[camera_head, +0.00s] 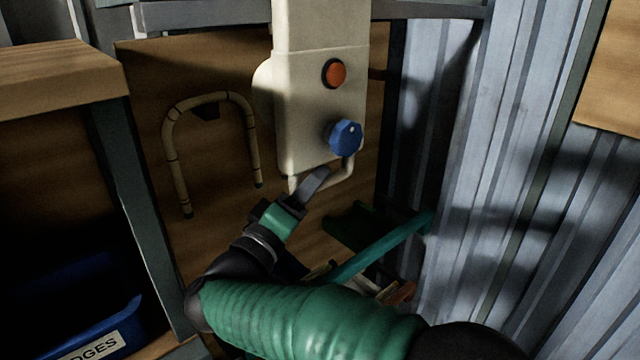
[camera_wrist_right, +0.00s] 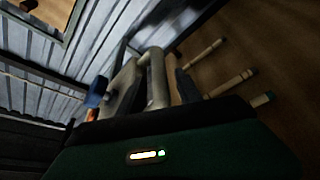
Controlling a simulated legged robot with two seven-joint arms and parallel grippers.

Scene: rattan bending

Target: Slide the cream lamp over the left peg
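The cream lamp (camera_head: 310,110) is a tall cream housing with an orange button and a blue knob on its face. A bent cream tube (camera_head: 346,175) forms a handle at its lower end. My right gripper (camera_head: 315,182) is just below the lamp, at this handle. In the right wrist view the handle (camera_wrist_right: 157,80) stands between the two spread dark fingers of my right gripper (camera_wrist_right: 155,95), with narrow gaps seemingly beside it. Contact is hard to judge. I cannot clearly make out the left peg. My left gripper is out of view.
A bent rattan arch (camera_head: 213,100) with dark bands is on the wooden board left of the lamp. A blue bin (camera_head: 75,310) stands under a wooden shelf (camera_head: 55,75) at left. Corrugated metal (camera_head: 500,180) closes off the right side.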

